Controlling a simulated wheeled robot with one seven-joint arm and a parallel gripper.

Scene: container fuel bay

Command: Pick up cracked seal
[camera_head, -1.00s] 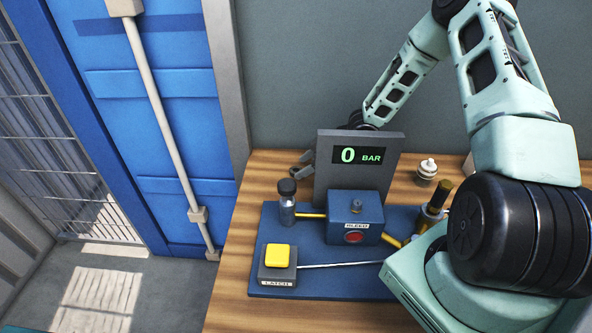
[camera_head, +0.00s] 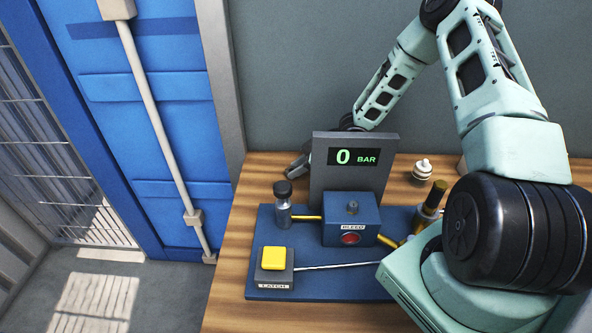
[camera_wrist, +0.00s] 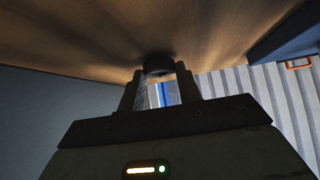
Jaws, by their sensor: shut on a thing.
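My gripper (camera_head: 297,166) shows in the head view at the left edge of the gauge panel, low over the wooden bench; the panel hides part of it. In the wrist view its two fingers (camera_wrist: 160,78) are shut on a small dark round thing, which looks like the cracked seal (camera_wrist: 158,64). The seal sits at the fingertips, close to the bench top, with a dark shadow around it. I cannot tell whether it still touches the wood. No crack can be made out. In the head view the seal cannot be made out.
The gauge panel (camera_head: 323,178) reads 0 BAR. In front of it a blue base plate (camera_head: 330,286) carries a bleed box (camera_head: 351,213), a yellow latch button (camera_head: 273,258) and a dark-capped cylinder (camera_head: 283,210). A white fitting (camera_head: 422,170) stands right on the bench (camera_head: 235,275).

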